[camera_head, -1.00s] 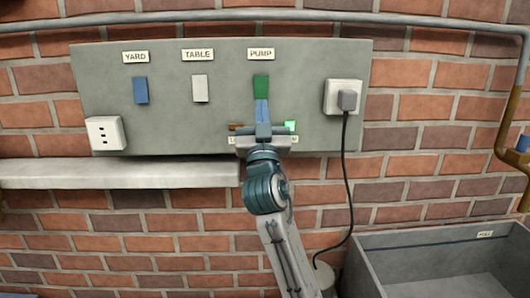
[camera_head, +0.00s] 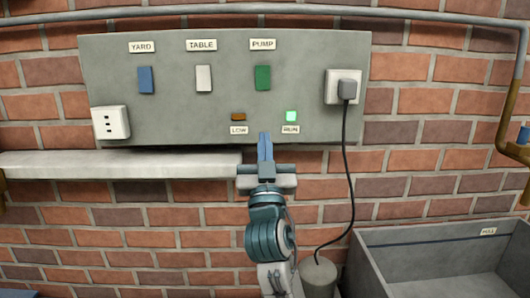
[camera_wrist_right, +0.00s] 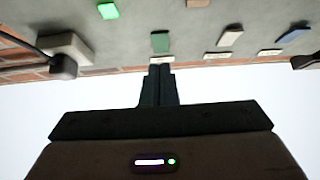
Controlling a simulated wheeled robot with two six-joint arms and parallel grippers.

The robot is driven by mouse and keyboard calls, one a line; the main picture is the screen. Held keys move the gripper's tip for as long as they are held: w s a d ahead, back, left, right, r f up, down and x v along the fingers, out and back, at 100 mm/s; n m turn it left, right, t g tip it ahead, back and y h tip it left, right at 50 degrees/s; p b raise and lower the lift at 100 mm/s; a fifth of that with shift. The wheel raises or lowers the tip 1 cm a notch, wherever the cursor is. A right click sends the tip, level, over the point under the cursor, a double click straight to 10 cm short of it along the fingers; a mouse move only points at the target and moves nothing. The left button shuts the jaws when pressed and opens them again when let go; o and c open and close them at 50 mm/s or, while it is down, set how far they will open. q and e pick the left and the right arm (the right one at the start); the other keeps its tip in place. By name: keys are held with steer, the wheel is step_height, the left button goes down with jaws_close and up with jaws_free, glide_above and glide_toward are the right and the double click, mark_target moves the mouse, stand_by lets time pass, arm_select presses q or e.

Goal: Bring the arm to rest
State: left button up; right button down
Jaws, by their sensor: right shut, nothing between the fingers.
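My right gripper (camera_head: 265,147) is in front of the lower edge of the grey wall panel (camera_head: 180,115), below the green PUMP switch (camera_head: 263,78). Its blue fingers are shut together with nothing between them, and the fingertips are apart from the switch. In the right wrist view the shut fingers (camera_wrist_right: 161,82) point toward the panel, with the green switch (camera_wrist_right: 160,42) beyond them. The green RUN lamp (camera_head: 291,116) is lit and the LOW lamp (camera_head: 238,117) is a dull brown. My left gripper does not show.
A blue YARD switch (camera_head: 146,80) and a white TABLE switch (camera_head: 204,78) sit on the panel. A plug (camera_head: 347,89) with a black cord is in the right socket. A pale ledge (camera_head: 120,165) is at left. A grey tank (camera_head: 440,255) stands lower right.

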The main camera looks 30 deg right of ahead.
steer(key=shift+s+a, duration=0.15)
steer(key=shift+s, duration=0.1)
steer(key=shift+f, duration=0.15)
